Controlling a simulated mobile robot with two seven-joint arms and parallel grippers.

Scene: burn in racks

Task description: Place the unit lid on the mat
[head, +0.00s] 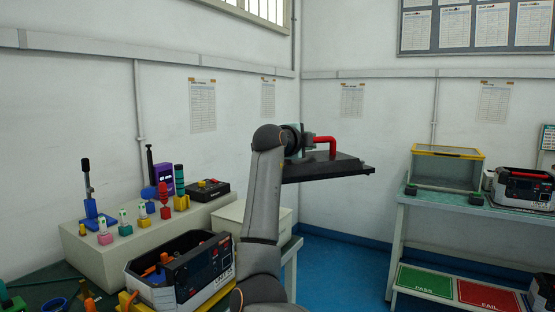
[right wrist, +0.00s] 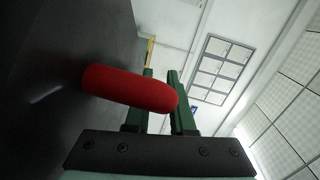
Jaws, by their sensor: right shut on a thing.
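The unit lid (head: 330,168) is a dark flat plate with a red bar handle (head: 325,142). It is held up in the air in the middle of the head view, roughly level. My right gripper (head: 307,141) is shut on the red handle. In the right wrist view, the red handle (right wrist: 125,88) lies across the green fingers of the gripper (right wrist: 162,95), and the dark lid (right wrist: 60,80) fills the left side. A dark green surface (head: 48,284), perhaps the mat, shows partly on the bench at lower left. My left gripper is not in view.
An open unit (head: 215,290) stands on the near bench, below and left of the lid. Behind it, a pale block (head: 125,250) carries several coloured tools. At right, a bench holds a yellow-rimmed clear box (head: 447,170) and another unit (head: 521,187); green PASS (head: 425,281) and red FAIL (head: 489,296) panels lie below.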

